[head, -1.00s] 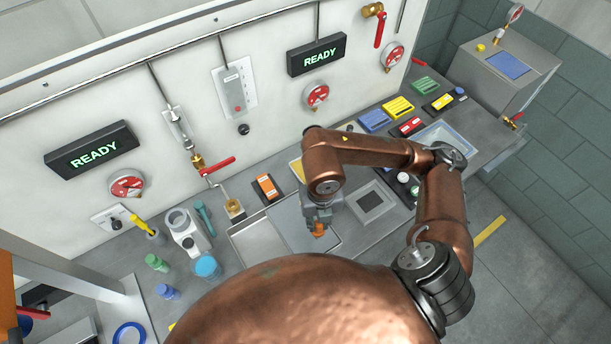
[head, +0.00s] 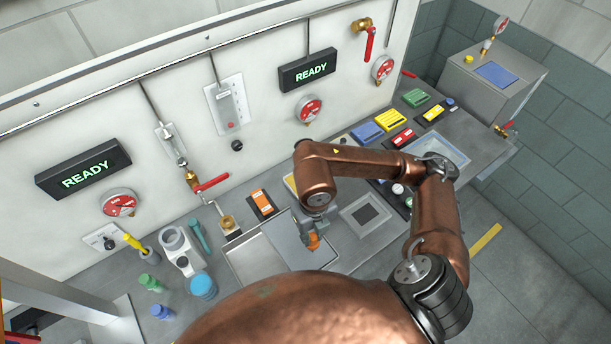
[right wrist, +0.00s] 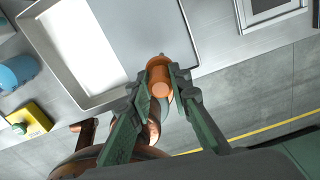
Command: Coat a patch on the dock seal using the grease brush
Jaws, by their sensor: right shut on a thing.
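My right gripper (head: 313,240) is shut on an orange cylindrical piece, which looks like the handle of the grease brush (right wrist: 159,76). In the right wrist view the piece sits between both green fingertips (right wrist: 160,84); its bristles cannot be made out. Whether the brush touches anything is unclear. A pale square pad with a dark centre (head: 366,213) lies right of the gripper; I cannot tell which surface is the dock seal. My left gripper is not in view.
A red-handled valve (head: 211,183) and an orange-black box (head: 262,203) stand behind the tray. A grey-white device (head: 180,248), a blue-topped jar (head: 203,286) and a yellow-handled tool in a cup (head: 134,243) stand to its left. Coloured boxes (head: 391,120) fill the back right.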

